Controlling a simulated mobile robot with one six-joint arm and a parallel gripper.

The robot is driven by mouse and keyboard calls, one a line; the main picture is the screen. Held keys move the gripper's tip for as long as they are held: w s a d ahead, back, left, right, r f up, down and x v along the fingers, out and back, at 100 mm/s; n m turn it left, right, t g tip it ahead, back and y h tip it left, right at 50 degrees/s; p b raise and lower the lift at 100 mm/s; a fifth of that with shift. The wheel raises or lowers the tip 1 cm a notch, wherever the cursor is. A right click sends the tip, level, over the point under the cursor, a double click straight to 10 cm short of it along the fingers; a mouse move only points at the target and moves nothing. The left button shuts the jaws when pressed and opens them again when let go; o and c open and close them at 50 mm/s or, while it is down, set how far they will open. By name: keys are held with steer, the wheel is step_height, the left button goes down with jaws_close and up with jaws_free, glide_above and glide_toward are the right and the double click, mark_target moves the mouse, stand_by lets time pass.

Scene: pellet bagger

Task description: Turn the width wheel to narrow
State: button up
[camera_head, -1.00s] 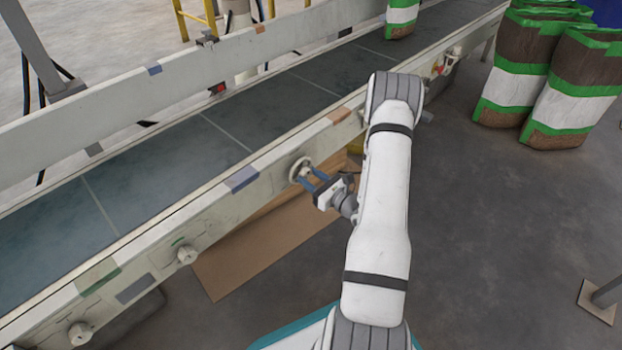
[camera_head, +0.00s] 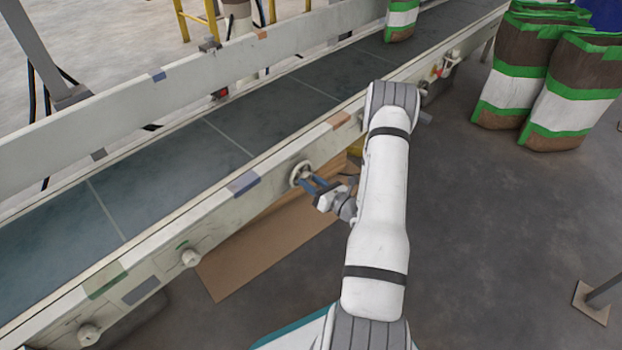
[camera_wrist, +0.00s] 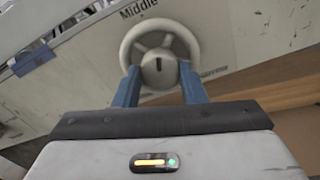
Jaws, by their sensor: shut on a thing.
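The width wheel (camera_head: 300,174) is a pale spoked handwheel on the near side rail of the conveyor. In the wrist view the wheel (camera_wrist: 160,32) has a round hub with a dark mark upright on it. The word "Middle" is on the panel above the rim, and partly hidden lettering stands to the right of the wheel. My gripper (camera_head: 307,181) reaches it from the lower right. In the wrist view the blue fingers of my gripper (camera_wrist: 159,78) are on either side of the hub, shut on the wheel.
The conveyor belt (camera_head: 175,166) runs from lower left to upper right. Other pale knobs (camera_head: 191,257) sit along the same rail. Flat cardboard (camera_head: 245,262) lies below the wheel. Filled bags (camera_head: 575,95) stand at the upper right. The grey floor (camera_head: 490,230) right of my arm is mostly clear.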

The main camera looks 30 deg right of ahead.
steer(key=m+p, duration=0.2)
steer(key=m, duration=0.1)
steer(key=m+p, duration=0.2)
steer(key=m, duration=0.1)
steer(key=shift+a+r+m, duration=0.15)
steer(key=shift+m, duration=0.15)
steer(key=m+p, duration=0.3)
steer(key=m, duration=0.3)
steer(key=m+p, duration=0.2)
steer(key=m, duration=0.4)
steer(key=shift+m, duration=0.4)
steer(key=m, duration=0.3)
steer(key=shift+s+p, duration=0.1)
steer(key=shift+p, duration=0.2)
steer(key=shift+m, duration=2)
steer(key=o, duration=1)
steer(key=shift+p, duration=0.3)
